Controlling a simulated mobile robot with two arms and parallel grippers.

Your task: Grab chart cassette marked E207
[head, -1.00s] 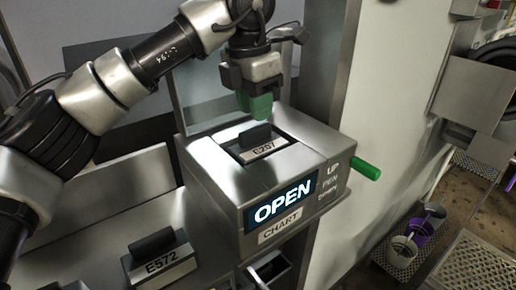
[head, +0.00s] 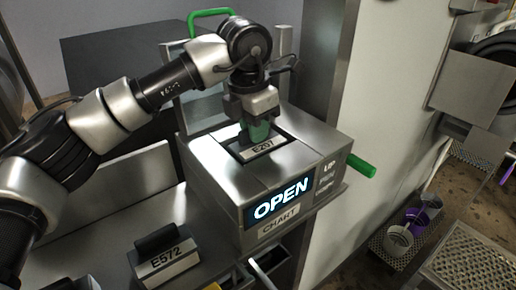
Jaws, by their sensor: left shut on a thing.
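The chart cassette marked E207 (head: 263,148) sits in the square opening on top of the grey chart recorder box (head: 210,165). Its label plate shows; its black grip is hidden behind my fingers. My left gripper (head: 258,132) points down into the opening, its green fingers shut on the cassette's grip. The recorder's front display reads OPEN, with CHART on a plate below it. My right gripper is not in view.
Another cassette, marked E572 (head: 165,262), stands on the ledge at lower left. A green handle (head: 361,165) sticks out at the recorder's right side. A perforated shelf with cups (head: 398,241) is at right.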

